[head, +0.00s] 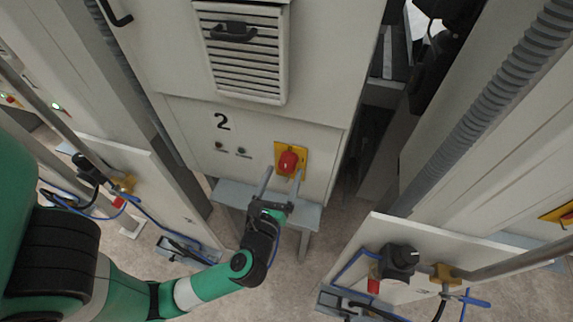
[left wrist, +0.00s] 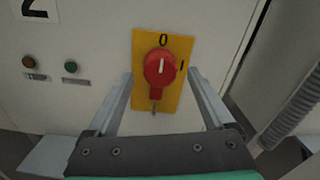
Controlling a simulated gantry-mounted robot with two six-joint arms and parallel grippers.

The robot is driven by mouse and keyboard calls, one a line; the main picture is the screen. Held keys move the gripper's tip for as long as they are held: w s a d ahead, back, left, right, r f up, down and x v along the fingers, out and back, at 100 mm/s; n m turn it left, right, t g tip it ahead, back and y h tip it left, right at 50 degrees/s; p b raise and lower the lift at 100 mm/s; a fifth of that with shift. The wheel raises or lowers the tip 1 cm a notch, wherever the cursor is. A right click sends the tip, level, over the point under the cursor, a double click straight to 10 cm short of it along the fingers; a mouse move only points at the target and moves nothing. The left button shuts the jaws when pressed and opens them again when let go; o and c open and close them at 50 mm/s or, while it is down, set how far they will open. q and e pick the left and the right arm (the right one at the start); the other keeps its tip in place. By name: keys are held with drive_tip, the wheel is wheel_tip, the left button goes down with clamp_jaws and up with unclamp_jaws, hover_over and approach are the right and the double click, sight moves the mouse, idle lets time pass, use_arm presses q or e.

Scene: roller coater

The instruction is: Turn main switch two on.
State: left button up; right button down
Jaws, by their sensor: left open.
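Main switch two is a red rotary knob (head: 288,161) on a yellow plate (head: 304,150), on the cabinet panel marked 2. My left gripper (head: 282,176) is open and empty just in front of the switch. In the left wrist view its two fingers (left wrist: 161,75) stand apart on either side of the knob, and no contact shows. My right gripper is out of view.
Two small buttons (head: 230,150) sit left of the switch, below the number 2. A grey ledge (head: 230,193) juts out under the panel. Another cabinet (head: 125,165) stands at the left.

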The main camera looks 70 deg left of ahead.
sight(286, 169)
use_arm(q)
drive_tip(key=x, duration=0.3)
drive_tip(key=shift+w+a, duration=0.1)
drive_tip(key=shift+a, duration=0.05)
